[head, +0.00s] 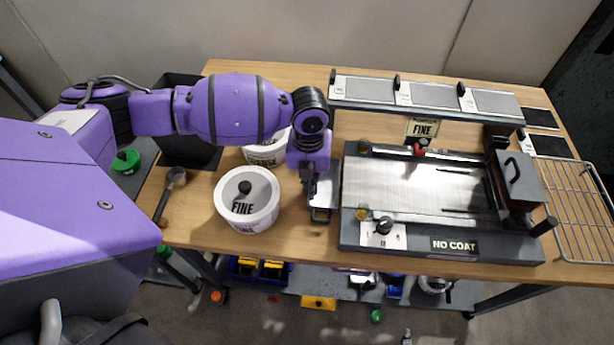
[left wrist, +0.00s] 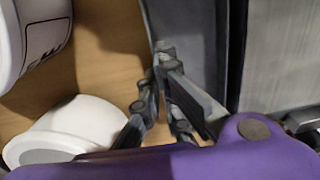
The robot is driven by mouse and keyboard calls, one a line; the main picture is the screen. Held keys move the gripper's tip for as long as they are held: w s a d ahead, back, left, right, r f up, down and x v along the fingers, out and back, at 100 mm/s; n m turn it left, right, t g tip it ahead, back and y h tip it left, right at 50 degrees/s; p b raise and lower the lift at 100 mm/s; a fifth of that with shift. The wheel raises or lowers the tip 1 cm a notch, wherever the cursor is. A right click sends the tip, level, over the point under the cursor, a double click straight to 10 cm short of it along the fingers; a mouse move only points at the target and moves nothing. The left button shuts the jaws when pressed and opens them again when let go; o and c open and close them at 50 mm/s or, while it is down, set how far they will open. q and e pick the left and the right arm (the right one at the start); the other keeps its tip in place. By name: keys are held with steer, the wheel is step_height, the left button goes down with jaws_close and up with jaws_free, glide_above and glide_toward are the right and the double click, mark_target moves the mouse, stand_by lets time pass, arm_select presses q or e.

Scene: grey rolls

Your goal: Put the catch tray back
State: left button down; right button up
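The catch tray (head: 327,188) is a narrow dark grey tray. My left gripper (head: 309,190) points down at the tray's left edge. In the left wrist view, the fingertips (left wrist: 166,55) of my left gripper are close together at the near rim of the tray (left wrist: 192,40), seemingly shut on that rim. The arm hides part of the tray. Whether the tray rests on the table is unclear. My right gripper is not in view.
Two white tubs, one in front (head: 247,200) marked FINE and one behind (head: 267,152), stand left of the tray. A dark bin (head: 187,150) and a spoon-like tool (head: 170,195) are further left. A rack of plates (head: 425,95) lies behind the machine and a wire rack (head: 582,210) to its right.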

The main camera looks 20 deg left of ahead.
arm_select(q)
steer(key=c, duration=2)
jaws_free()
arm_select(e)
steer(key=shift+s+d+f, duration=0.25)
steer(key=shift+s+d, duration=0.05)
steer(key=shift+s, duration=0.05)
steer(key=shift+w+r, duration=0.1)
arm_select(q)
steer(key=shift+r, duration=6.15)
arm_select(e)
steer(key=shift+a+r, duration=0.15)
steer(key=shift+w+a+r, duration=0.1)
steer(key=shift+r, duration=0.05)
